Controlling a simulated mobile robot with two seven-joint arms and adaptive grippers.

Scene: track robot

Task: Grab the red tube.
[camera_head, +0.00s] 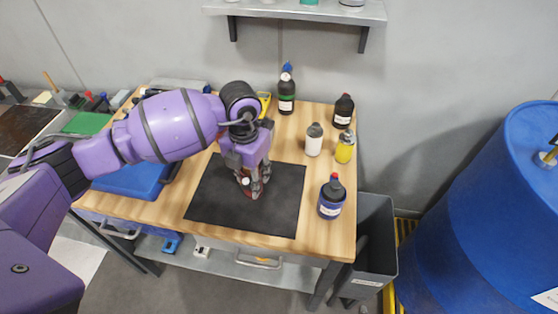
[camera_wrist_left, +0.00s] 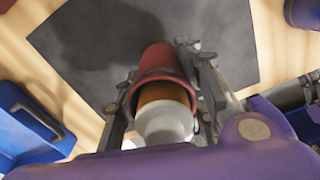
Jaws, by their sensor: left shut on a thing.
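The red tube (camera_wrist_left: 159,62) stands out in the left wrist view, with an orange-brown band and a white end (camera_wrist_left: 165,124) facing the camera. My left gripper (camera_wrist_left: 168,88) is shut on it, with one finger on each side. In the head view my left gripper (camera_head: 252,188) points down over the black mat (camera_head: 213,196) on the wooden table. Only a bit of the tube's white and red shows between the fingers there. I cannot tell whether the tube touches the mat. My right gripper is not in view.
Several bottles stand on the table's right side, including a dark one with a red cap (camera_head: 330,198) beside the mat and a yellow one (camera_head: 345,148). A blue case (camera_head: 128,181) lies left. A grey bin (camera_head: 372,240) and blue barrel (camera_head: 495,205) stand right.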

